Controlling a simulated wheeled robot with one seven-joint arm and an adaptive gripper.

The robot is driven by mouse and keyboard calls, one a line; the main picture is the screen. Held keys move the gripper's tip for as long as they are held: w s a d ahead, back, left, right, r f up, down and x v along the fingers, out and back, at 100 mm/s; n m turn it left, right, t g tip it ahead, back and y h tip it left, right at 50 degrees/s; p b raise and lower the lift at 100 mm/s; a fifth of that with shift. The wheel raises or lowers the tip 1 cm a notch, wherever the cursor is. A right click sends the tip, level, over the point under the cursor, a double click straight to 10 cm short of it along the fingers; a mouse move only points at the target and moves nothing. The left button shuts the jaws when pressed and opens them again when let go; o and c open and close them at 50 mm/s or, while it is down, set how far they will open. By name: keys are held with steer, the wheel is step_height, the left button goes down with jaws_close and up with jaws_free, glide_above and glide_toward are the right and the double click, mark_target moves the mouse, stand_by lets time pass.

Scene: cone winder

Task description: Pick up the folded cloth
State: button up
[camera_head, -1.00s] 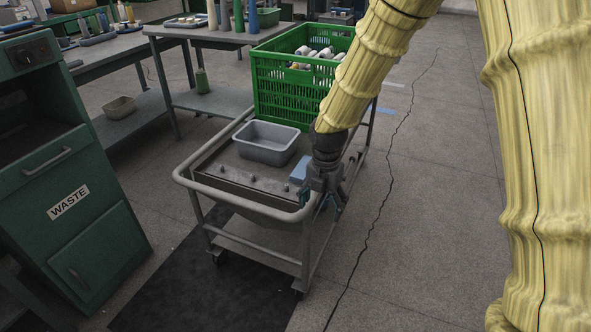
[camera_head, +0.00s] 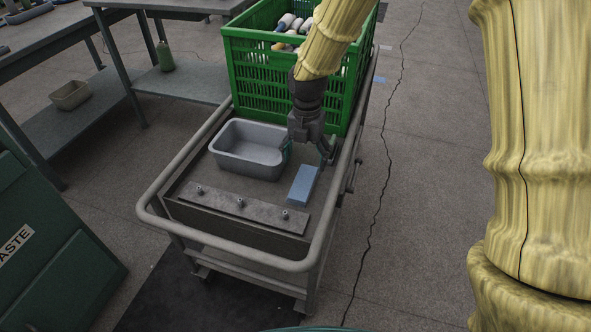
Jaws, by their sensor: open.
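The folded cloth (camera_head: 302,185) is a small blue rectangle lying on the cart top, right of the grey tub (camera_head: 232,161). My gripper (camera_head: 309,158) points down above the far end of the cloth, with its fingers spread and nothing between them. Its left finger is close to the tub's right rim; I cannot tell if they touch. The exact height of the fingertips over the cloth is hard to judge.
A tall green crate (camera_head: 264,89) holding several cones stands at the cart's far end, behind my gripper. A raised tube rail (camera_head: 240,258) rings the cart. A strip with pegs (camera_head: 241,209) lies nearer. A green waste cabinet (camera_head: 60,262) stands at left.

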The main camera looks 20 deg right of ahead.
steer(key=shift+f, duration=0.2)
steer(key=shift+s+f, duration=0.1)
steer(key=shift+f, duration=0.1)
steer(key=b, duration=0.1)
glide_above(303, 182)
step_height(303, 182, down, 4)
steer(key=shift+f, duration=0.25)
steer(key=shift+s+f+b, duration=0.1)
steer(key=shift+f+b, duration=0.2)
steer(key=shift+f, duration=0.1)
steer(key=f, duration=0.2)
steer(key=shift+w+f+b, duration=0.3)
steer(key=shift+b, duration=0.1)
steer(key=shift+d+f, duration=0.1)
steer(key=shift+f, duration=0.65)
steer(key=shift+s, duration=0.1)
steer(key=c, duration=1.1)
